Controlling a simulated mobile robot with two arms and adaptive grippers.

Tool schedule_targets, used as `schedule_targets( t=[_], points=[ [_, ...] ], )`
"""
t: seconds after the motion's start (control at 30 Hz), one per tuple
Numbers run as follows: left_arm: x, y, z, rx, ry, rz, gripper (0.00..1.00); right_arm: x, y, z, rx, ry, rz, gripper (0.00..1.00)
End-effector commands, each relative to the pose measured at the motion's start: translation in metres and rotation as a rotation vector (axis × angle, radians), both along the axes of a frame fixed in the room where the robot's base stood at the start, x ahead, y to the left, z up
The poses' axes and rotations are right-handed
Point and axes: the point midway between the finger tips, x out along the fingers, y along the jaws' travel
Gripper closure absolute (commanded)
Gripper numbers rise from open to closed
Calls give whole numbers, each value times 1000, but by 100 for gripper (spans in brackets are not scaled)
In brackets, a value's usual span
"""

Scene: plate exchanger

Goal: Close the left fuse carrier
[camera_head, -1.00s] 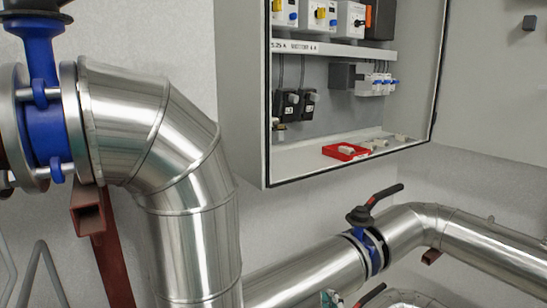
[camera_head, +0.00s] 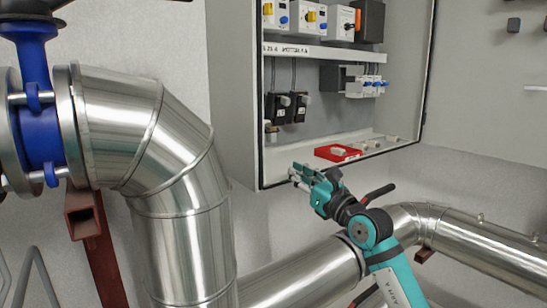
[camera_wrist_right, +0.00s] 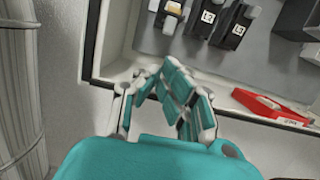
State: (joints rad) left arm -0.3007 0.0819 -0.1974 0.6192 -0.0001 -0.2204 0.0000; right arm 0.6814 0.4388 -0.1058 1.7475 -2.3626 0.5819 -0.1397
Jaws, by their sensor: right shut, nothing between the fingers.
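Two black fuse carriers hang side by side on the back wall of the open grey cabinet, the left fuse carrier (camera_head: 275,109) and the right fuse carrier (camera_head: 298,106). Each has a small light grey piece at its front. In the right wrist view they appear at the top, the left one (camera_wrist_right: 203,18) beside the right one (camera_wrist_right: 235,27). I cannot tell how far the left carrier is open. My right gripper (camera_head: 300,176) is shut and empty, below the carriers near the cabinet's lower front edge. It also shows in the wrist view (camera_wrist_right: 160,76). My left gripper is out of view.
A red tray (camera_head: 338,153) lies on the cabinet floor, with small pale parts (camera_head: 392,139) to its right. The cabinet's lower rim (camera_head: 275,180) stands close to my right gripper. A large metal pipe (camera_head: 180,190) fills the left; another pipe (camera_head: 480,237) runs below right.

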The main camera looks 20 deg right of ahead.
Motion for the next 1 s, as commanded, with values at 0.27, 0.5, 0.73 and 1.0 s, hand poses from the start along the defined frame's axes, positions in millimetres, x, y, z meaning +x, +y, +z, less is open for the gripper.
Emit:
schedule_targets(
  t=[0.27,0.5,0.73,1.0],
  points=[
    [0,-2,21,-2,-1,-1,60,41,16,14,4,0,3,100],
    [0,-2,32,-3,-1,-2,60,76,29,20,3,0,4,100],
    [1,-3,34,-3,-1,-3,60,88,33,20,4,0,3,100],
    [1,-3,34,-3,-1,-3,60,88,33,20,4,-1,3,100]
  ],
)
